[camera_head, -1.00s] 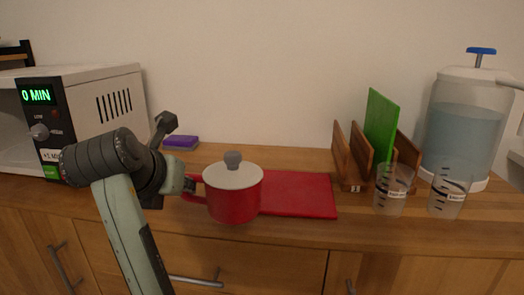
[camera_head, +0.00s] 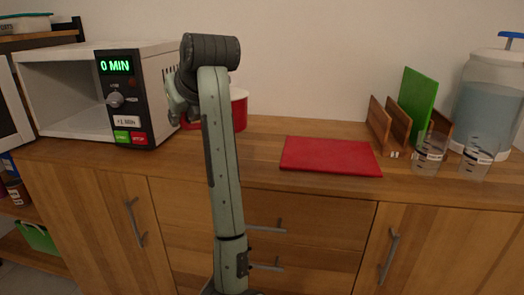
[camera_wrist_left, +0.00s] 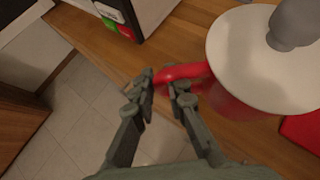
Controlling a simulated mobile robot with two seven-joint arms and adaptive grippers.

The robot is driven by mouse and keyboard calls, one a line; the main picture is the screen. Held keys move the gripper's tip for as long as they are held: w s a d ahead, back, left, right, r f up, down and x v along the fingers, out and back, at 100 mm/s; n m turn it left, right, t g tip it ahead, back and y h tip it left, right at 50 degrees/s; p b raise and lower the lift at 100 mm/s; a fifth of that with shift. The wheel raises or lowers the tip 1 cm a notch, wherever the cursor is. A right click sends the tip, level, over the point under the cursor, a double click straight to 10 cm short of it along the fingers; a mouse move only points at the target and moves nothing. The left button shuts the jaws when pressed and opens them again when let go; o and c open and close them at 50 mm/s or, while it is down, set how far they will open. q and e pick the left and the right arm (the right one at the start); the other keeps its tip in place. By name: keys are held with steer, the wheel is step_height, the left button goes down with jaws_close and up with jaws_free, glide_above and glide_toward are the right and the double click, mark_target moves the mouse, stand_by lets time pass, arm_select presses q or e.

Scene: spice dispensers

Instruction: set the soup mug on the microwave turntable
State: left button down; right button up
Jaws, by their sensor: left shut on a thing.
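The soup mug (camera_head: 240,112) is red, with a white lid and a grey knob. In the head view it is mostly hidden behind my left arm, right of the microwave (camera_head: 158,85). In the left wrist view the mug (camera_wrist_left: 232,104) is upright. My left gripper (camera_wrist_left: 167,82) is shut on its red handle; in the head view the gripper (camera_head: 184,112) is partly covered by my arm. Whether the mug touches the counter is unclear. The microwave door (camera_head: 8,110) stands open at the left and the cavity looks empty. The turntable cannot be made out.
A red cutting board (camera_head: 330,156) lies on the wooden counter (camera_head: 270,140). A wooden rack with a green board (camera_head: 417,100), two clear measuring cups (camera_head: 430,152) and a water dispenser (camera_head: 484,105) stand at the right. Handled drawers and cupboard doors are below the counter.

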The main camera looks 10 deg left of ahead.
arm_select(q)
steer(key=shift+a+r, duration=0.2)
steer(key=shift+r, duration=0.1)
steer(key=shift+w, duration=0.15)
steer(key=w+d+f, duration=0.2)
steer(key=w, duration=0.1)
steer(key=w+d+f+p, duration=0.1)
steer(key=w+d+f, duration=0.1)
steer(key=w, duration=0.1)
steer(key=w+d+f, duration=0.2)
steer(key=w, duration=0.1)
steer(key=shift+w+d+f, duration=0.1)
steer(key=shift+d+f, duration=0.05)
steer(key=shift+f, duration=0.75)
step_height(320, 180, down, 2)
steer(key=shift+f+p, duration=0.15)
steer(key=shift+p, duration=0.2)
steer(key=shift+f, duration=0.5)
steer(key=c, duration=1.9)
jaws_free()
steer(key=shift+f, duration=0.1)
steer(key=o, duration=0.4)
steer(key=shift+c, duration=0.2)
arm_select(e)
steer(key=f, duration=0.3)
steer(key=shift+s+a, duration=0.2)
steer(key=shift+s, duration=0.05)
